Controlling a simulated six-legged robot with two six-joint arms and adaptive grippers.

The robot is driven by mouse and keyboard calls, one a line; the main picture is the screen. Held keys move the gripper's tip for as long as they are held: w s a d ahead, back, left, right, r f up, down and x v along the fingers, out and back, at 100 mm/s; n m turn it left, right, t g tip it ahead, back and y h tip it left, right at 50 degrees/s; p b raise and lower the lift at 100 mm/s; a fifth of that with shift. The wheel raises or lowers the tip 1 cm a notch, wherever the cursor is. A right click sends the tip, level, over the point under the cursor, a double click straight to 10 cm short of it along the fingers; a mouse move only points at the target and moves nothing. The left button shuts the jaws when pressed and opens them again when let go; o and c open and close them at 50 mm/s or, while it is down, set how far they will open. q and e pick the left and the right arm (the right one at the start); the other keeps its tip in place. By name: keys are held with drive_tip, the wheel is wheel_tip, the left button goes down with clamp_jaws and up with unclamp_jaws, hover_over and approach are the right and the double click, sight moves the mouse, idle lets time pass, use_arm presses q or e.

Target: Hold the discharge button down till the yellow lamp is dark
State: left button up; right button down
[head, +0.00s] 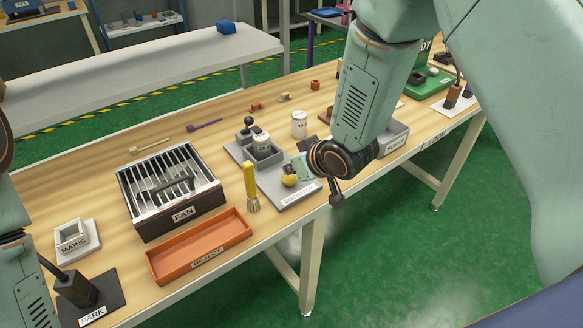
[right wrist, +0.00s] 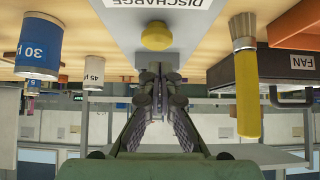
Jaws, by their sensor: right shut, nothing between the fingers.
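A yellow round button (head: 289,180) sits on a grey plate with a label on the near side of the bench. In the right wrist view the yellow button (right wrist: 156,37) stands beside the word DISCHARGE, seen upside down. My right gripper (head: 291,170) is close over the button in the head view. Its fingers (right wrist: 156,72) are shut and empty, with their tips close to the button; I cannot tell whether they touch it. I cannot make out a separate yellow lamp or whether one is lit. My left gripper is out of view; only part of the left arm shows.
A yellow-handled brush (head: 251,187) stands close left of the plate. A FAN box (head: 180,218) and an orange tray (head: 213,258) lie further left.

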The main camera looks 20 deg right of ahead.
drive_tip(key=p+v, duration=0.1)
drive_tip(key=v, duration=0.9)
drive_tip(key=shift+r, duration=0.5)
drive_tip(key=shift+w+f, duration=0.1)
drive_tip(key=shift+w, duration=0.05)
